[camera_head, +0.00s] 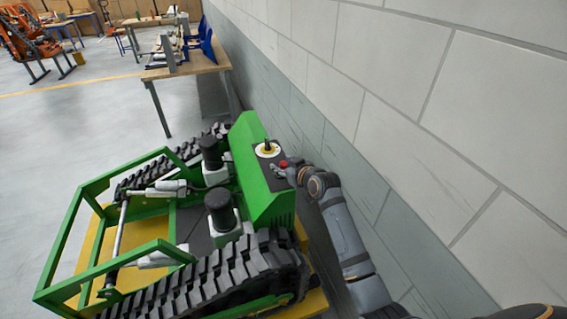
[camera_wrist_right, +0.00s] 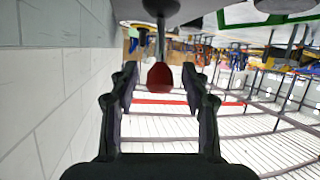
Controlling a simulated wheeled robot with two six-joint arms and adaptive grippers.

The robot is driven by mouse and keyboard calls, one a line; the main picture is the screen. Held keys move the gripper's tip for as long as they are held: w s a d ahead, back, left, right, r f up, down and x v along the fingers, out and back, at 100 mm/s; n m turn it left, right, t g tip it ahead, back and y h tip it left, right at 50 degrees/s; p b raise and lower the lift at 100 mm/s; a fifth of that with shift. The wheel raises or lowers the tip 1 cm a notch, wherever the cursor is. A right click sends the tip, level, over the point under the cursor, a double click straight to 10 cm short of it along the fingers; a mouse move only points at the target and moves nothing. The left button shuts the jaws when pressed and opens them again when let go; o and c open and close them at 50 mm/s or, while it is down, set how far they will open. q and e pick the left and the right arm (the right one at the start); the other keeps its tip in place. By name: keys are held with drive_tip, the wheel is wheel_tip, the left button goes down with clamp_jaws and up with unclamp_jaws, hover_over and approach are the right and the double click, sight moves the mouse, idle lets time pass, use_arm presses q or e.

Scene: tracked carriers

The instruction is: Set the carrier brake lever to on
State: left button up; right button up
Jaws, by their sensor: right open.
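The green tracked carrier (camera_head: 262,188) stands beside the wall in the head view. A lever with a red knob (camera_head: 283,163) rises from the dark top of its green housing. In the right wrist view the red knob (camera_wrist_right: 160,76) hangs on a thin metal stem, between the fingers and apart from both. My right gripper (camera_head: 279,169) is open at the knob; it also shows in the right wrist view (camera_wrist_right: 161,82). No brake marking is readable. My left gripper is out of view.
A black control on a yellow-and-white disc (camera_head: 267,150) sits close to the red knob. The block wall (camera_head: 400,130) runs close along the right. A wooden workbench (camera_head: 188,66) stands beyond the carrier. Open floor (camera_head: 60,130) lies to the left.

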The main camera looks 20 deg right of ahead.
clamp_jaws()
idle(0.3)
